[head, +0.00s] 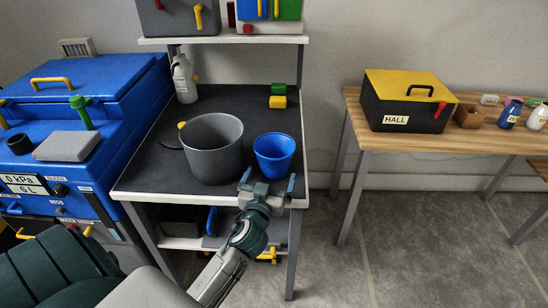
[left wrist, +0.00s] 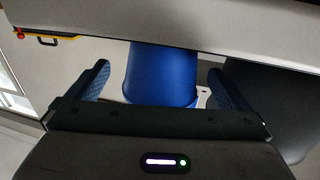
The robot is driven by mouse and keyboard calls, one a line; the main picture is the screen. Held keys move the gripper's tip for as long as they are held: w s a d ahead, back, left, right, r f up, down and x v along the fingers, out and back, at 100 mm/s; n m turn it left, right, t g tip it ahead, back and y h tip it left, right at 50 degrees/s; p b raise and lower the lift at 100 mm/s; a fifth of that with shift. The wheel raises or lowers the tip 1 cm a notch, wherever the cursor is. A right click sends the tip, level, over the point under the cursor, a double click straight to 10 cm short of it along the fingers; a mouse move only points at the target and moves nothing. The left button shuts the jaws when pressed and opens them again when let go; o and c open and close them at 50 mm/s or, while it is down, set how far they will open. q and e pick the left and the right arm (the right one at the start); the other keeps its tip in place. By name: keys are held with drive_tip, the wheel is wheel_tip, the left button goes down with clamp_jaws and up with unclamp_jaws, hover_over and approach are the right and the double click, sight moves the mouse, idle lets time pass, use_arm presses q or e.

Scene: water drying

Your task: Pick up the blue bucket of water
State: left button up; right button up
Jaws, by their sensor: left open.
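The blue bucket (head: 273,158) stands upright near the front right corner of the dark-topped workbench (head: 150,172). Whether it holds water is not clear. My left gripper (head: 268,181) is open at the bench's front edge, just in front of the bucket, with its two fingers spread apart. In the left wrist view the blue bucket (left wrist: 160,75) shows between and beyond the open fingers of the left gripper (left wrist: 160,84), with gaps on both sides. My right gripper is not in view.
A larger grey bucket (head: 213,150) stands just left of the blue one. A white bottle (head: 185,80) and green and yellow blocks (head: 278,97) are farther back. A blue machine (head: 85,120) stands left; a wooden table (head: 480,125) with a black and yellow toolbox (head: 405,105) stands right.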

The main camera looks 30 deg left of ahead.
sight(271, 172)
use_arm(q)
drive_tip(key=shift+w+a, duration=0.2)
drive_tip(key=shift+w, duration=0.1)
drive_tip(key=p+x, duration=0.1)
drive_tip(key=x, duration=0.3)
drive_tip(key=shift+a+f, duration=0.15)
drive_tip(key=shift+w+a+f, duration=0.1)
drive_tip(key=shift+w+a, duration=0.05)
drive_tip(key=shift+w, duration=0.3)
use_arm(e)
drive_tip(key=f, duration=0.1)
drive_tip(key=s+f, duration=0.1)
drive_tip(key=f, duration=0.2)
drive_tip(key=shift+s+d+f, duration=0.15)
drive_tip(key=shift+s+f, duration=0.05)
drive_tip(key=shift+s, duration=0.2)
use_arm(q)
drive_tip(key=shift+s, duration=0.1)
drive_tip(key=shift+c, duration=0.2)
drive_tip(key=c, duration=0.9)
drive_tip(key=shift+r, duration=0.25)
